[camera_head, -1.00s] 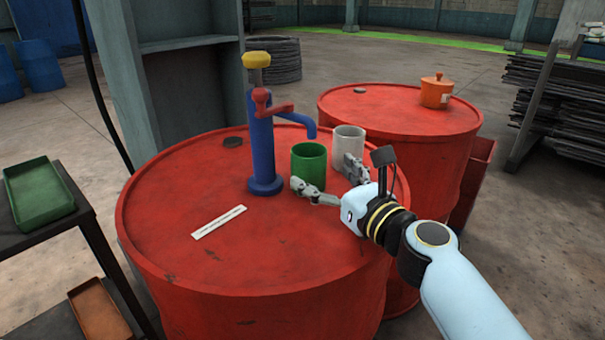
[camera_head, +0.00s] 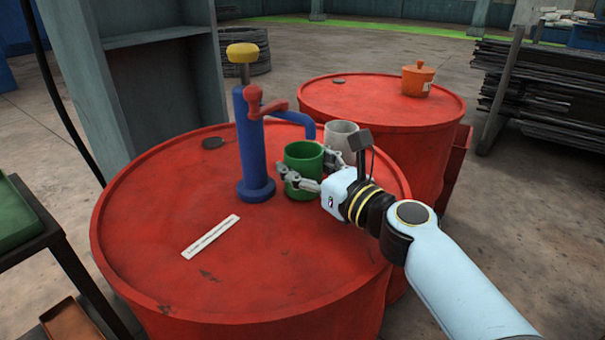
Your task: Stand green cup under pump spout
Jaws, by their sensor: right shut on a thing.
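The green cup (camera_head: 304,160) stands upright on the near red drum (camera_head: 150,230), at or just below the tip of the pump spout (camera_head: 302,121). The blue pump (camera_head: 254,145) has a yellow knob and a red handle, and stands left of the cup. My right gripper (camera_head: 303,176) is shut on the green cup from the right and front, with its fingers around the cup's sides. I cannot tell whether the cup's base touches the drum. My left gripper is not in view.
A grey-white cup (camera_head: 341,139) stands right behind the green cup, close to my gripper. A white label strip (camera_head: 210,237) and a dark cap lie on the drum. A second red drum (camera_head: 390,105) with an orange pot (camera_head: 417,79) stands behind. The drum's front is clear.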

